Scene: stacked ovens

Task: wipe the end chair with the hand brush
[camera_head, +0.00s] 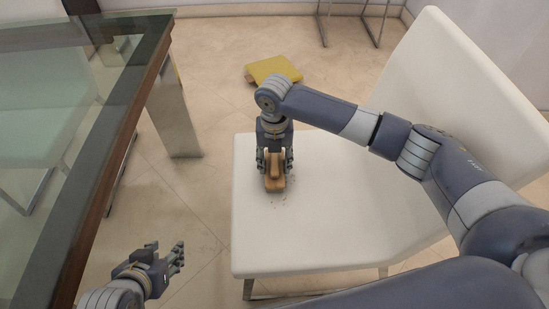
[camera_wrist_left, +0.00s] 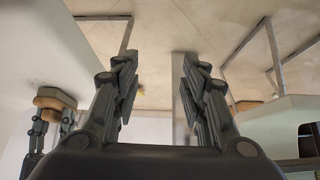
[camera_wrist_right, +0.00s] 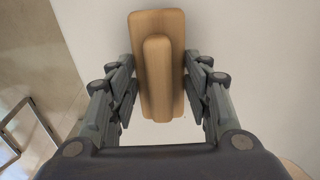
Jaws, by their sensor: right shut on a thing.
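The white end chair (camera_head: 340,220) stands right of the table, its tall backrest on the right. My right gripper (camera_head: 274,158) is shut on the wooden hand brush (camera_head: 274,181), holding it over the left part of the seat. Small dark specks (camera_head: 279,203) lie on the seat by the brush. In the right wrist view the brush (camera_wrist_right: 157,60) sits between the fingers over the white seat; its underside is hidden, and I cannot tell whether it touches. My left gripper (camera_head: 172,260) is open and empty, left of the chair; its spread fingers (camera_wrist_left: 157,90) show in the left wrist view.
A glass-topped table (camera_head: 120,80) with a dark wood edge fills the left, its thick leg (camera_head: 173,112) near the chair. A yellow object (camera_head: 273,68) lies on the floor behind the chair. Metal legs (camera_head: 352,22) stand at the back. Tiled floor is clear between table and chair.

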